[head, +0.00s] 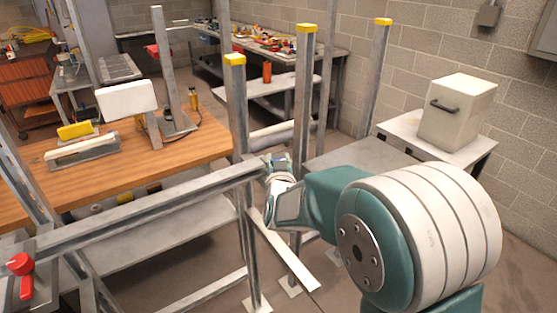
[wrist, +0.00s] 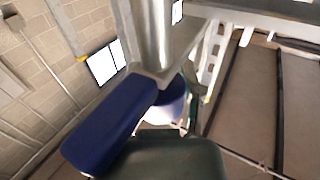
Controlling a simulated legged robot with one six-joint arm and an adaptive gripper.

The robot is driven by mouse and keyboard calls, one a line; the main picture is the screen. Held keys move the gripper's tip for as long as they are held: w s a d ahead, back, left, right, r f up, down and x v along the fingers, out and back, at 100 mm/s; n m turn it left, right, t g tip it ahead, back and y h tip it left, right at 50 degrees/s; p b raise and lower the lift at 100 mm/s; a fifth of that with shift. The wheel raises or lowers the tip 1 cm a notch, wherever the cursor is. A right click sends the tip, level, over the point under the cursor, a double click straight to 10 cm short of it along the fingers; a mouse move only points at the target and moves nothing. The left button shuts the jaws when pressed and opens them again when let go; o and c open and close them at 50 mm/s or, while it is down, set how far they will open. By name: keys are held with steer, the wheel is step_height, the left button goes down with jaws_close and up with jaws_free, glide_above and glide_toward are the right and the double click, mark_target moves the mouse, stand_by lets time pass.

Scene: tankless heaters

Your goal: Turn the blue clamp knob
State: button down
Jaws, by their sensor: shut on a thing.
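The blue clamp knob (wrist: 112,122) shows large in the wrist view as a dark blue, elongated, tilted handle below a metal cylinder (wrist: 152,38). A dark grey-green part of my gripper (wrist: 165,152) lies right against it at the bottom. In the head view my gripper (head: 277,170) is at the right end of a long metal rail, by the steel posts. Only a small bit of blue shows there, and my gripper hides most of the knob. My gripper is shut on the knob; the exact contact is partly hidden.
A red knob (head: 20,264) sits at the rail's left end. The metal rail (head: 150,208) runs in front of a wooden bench (head: 195,145). Yellow-capped steel posts (head: 305,90) stand close around my gripper. A beige box (head: 457,112) stands on a table at right.

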steer(key=shift+a+r, duration=0.1)
steer(key=c, duration=0.5)
jaws_free()
steer(key=shift+s, duration=0.1)
steer(key=s, duration=1.2)
steer(key=shift+d, duration=0.25)
